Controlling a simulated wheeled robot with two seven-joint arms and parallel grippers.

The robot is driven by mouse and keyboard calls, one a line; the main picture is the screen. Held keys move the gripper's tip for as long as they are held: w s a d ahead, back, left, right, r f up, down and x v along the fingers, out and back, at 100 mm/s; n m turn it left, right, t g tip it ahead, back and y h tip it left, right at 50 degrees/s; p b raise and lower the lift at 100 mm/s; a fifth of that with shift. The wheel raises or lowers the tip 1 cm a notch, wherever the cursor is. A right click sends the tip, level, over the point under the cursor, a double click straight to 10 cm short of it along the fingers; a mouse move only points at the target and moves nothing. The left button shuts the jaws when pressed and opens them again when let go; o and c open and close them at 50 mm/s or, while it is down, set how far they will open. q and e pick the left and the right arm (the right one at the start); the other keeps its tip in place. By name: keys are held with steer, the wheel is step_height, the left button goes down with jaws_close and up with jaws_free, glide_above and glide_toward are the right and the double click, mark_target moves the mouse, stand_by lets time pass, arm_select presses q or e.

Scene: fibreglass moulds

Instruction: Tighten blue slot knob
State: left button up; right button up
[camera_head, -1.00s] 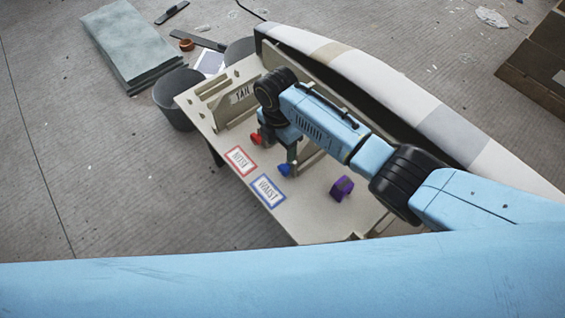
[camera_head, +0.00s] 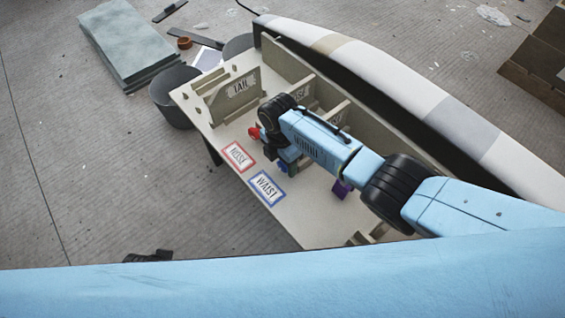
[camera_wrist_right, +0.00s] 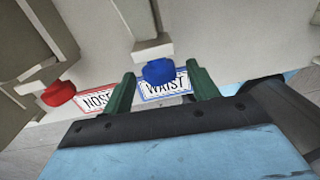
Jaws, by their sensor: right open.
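The blue knob (camera_wrist_right: 158,71) sits at the end of a pale slot divider, just behind the blue-framed WAIST label (camera_wrist_right: 166,87). My right gripper (camera_wrist_right: 162,86) is open, its two green fingers on either side of the blue knob in the wrist view, with space between each finger and the knob. In the head view the right gripper (camera_head: 286,160) is over the knob and mostly hides it. I cannot tell whether a finger touches it. The WAIST label also shows in the head view (camera_head: 267,187). My left gripper is not clearly visible.
A red knob (camera_head: 254,132) stands near the red-framed NOSE label (camera_head: 238,156). A purple knob (camera_head: 341,190) is partly behind my arm. The divided pale table (camera_head: 300,218) lies beside a long striped mould (camera_head: 400,82). A grey bin (camera_head: 172,98) stands at its left.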

arm_select(q)
steer(key=shift+w+d+r, duration=0.1)
steer(key=shift+d+r, duration=0.05)
steer(key=shift+r, duration=0.15)
arm_select(e)
steer(key=shift+f, duration=0.25)
steer(key=c, duration=1)
steer(key=t+p, duration=0.1)
steer(key=p, duration=0.1)
steer(key=shift+s+d+r+y+p, duration=0.1)
steer(key=shift+s+r+y+p, duration=0.1)
steer(key=shift+y+p, duration=0.2)
steer(key=t+y+p, duration=0.2)
steer(key=p, duration=0.1)
steer(key=shift+s+d+f+t, duration=0.15)
steer(key=shift+d+f+t, duration=0.05)
steer(key=shift+t, duration=0.2)
steer(key=shift+t+y, duration=0.3)
steer(key=shift+t, duration=0.1)
arm_select(q)
steer(key=s+a+f+g, duration=0.1)
steer(key=s+a+f, duration=0.2)
steer(key=s+f, duration=0.7)
steer(key=shift+s+a+f+m, duration=0.25)
steer(key=shift+s+f+m, duration=0.05)
steer(key=shift+s, duration=0.75)
arm_select(e)
steer(key=shift+s+d+f+t+y, duration=0.1)
steer(key=shift+t+y, duration=0.2)
steer(key=shift+t, duration=0.1)
